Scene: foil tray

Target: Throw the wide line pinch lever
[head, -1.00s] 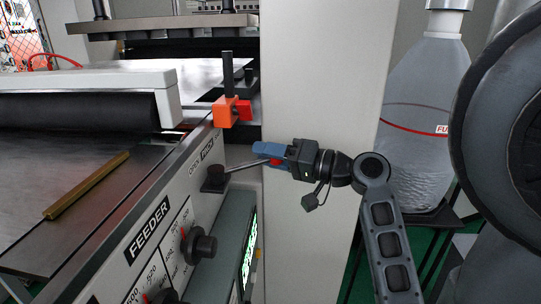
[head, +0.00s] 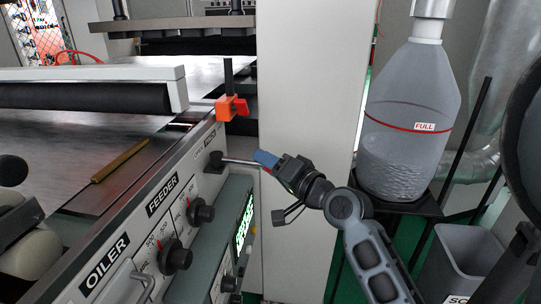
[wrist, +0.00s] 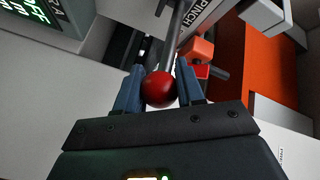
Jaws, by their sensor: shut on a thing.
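The pinch lever (head: 238,161) is a thin metal rod on a dark hub (head: 214,162) at the feeder side panel. It points right and slightly down in the head view. In the wrist view the rod (wrist: 178,35) ends in a red ball knob (wrist: 159,89). My gripper (head: 264,160) is shut on this knob; the blue fingers (wrist: 157,88) sit on either side of it. The knob is hidden in the head view. The OPEN/PINCH marking (head: 205,142) lies just above the hub; PINCH reads clearly in the wrist view (wrist: 200,14).
An orange block (head: 231,107) with a dark post stands above the lever. Below are the FEEDER knobs (head: 201,212) and a green lit display (head: 244,222). A pale column (head: 310,90) rises behind my gripper. A large bottle (head: 412,120) stands at right.

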